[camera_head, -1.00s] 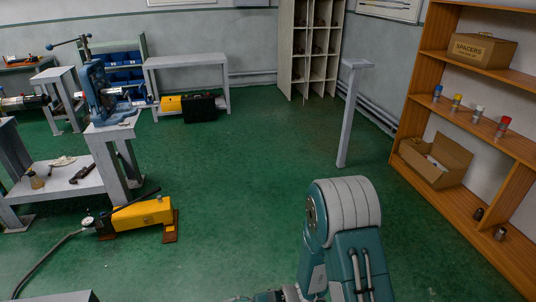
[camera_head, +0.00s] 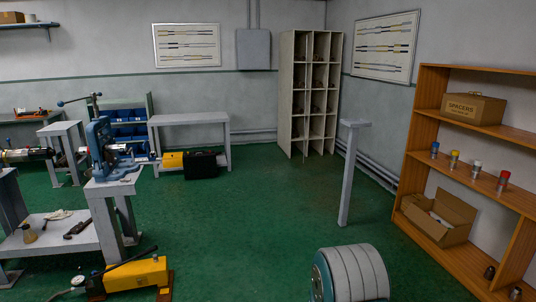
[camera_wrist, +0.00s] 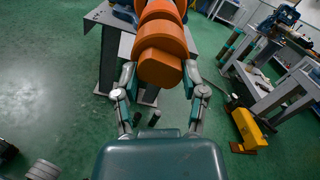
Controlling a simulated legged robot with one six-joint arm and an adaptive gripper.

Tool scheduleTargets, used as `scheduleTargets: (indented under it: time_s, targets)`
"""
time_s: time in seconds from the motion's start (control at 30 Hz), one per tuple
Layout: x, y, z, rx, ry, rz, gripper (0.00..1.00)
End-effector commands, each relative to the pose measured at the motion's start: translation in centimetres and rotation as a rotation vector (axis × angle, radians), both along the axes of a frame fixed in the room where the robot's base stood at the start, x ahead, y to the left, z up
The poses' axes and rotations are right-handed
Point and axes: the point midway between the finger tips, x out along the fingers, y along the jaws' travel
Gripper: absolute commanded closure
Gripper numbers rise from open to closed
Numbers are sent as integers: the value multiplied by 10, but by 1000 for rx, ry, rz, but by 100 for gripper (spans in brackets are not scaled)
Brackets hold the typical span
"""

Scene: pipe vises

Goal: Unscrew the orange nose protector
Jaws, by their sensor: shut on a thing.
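The orange nose protector (camera_wrist: 161,38) fills the top middle of the wrist view as thick, stepped orange sections. Its upper end runs out of the frame, so I cannot tell whether it is still joined to anything. My gripper (camera_wrist: 160,74) has one finger on each side of its near end and is shut on it. The head view shows neither the gripper nor the protector; only a rounded grey and teal part of my arm shows at its bottom edge.
A blue vise (camera_head: 103,150) stands on a grey bench at left. A yellow pump (camera_head: 136,273) lies on the floor; it also shows in the wrist view (camera_wrist: 248,128). A grey post (camera_head: 347,175) and a wooden shelf (camera_head: 468,145) stand at right. The middle floor is clear.

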Motion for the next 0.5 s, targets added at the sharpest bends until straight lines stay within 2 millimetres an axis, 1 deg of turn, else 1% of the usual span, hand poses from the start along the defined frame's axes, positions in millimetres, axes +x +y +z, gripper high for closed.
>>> scheduleTargets:
  time_s: [0.5]
  targets:
    - [5, -17, 0, 3, -1, -9, 100]
